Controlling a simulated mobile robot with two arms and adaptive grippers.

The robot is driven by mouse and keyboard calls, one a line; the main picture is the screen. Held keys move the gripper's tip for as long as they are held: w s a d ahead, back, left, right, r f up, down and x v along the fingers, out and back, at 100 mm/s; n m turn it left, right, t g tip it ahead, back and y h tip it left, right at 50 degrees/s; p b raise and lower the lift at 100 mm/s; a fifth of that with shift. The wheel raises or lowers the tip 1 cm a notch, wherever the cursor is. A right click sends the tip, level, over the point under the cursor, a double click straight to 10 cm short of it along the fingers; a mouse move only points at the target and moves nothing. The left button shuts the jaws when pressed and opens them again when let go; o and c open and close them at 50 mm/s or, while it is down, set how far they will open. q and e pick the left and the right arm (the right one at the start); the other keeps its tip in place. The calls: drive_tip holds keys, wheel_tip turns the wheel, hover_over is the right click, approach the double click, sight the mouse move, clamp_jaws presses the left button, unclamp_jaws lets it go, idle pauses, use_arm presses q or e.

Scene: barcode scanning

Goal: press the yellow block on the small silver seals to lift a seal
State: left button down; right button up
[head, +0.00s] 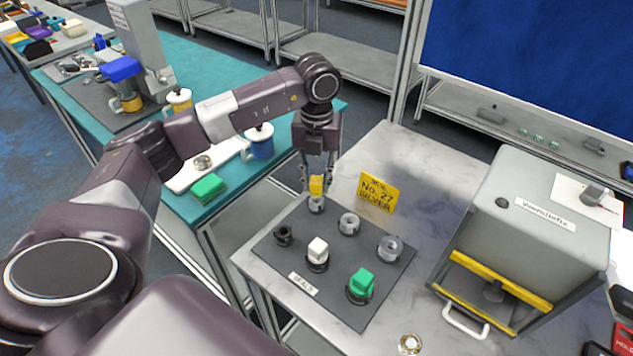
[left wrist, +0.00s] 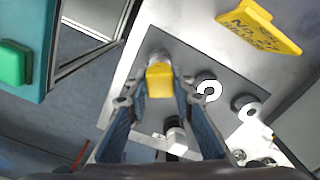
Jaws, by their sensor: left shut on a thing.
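My left gripper (head: 317,186) points down over the back left of the dark grey mat (head: 325,283). It is shut on the yellow block (head: 317,185), which also shows between the fingers in the left wrist view (left wrist: 160,82). A silver seal stack (head: 317,205) stands directly under the block; I cannot tell whether they touch. Two more silver seal stacks, one in the middle (head: 349,224) and one at the right (head: 390,249), form the same row. A yellow sign (head: 378,194) reading No. 27 silver stands behind the mat. My right gripper is not in view.
On the mat's front row are a dark ring (head: 283,235), a white block (head: 318,248) and a green block (head: 362,282) on dark rings. A grey machine (head: 530,225) with a yellow-edged frame stands at the right. A teal table (head: 215,70) is at the left.

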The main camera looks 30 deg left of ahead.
sight(317, 179)
use_arm(q)
drive_tip(key=shift+r+p, duration=1.2)
drive_tip(key=shift+r, duration=0.9)
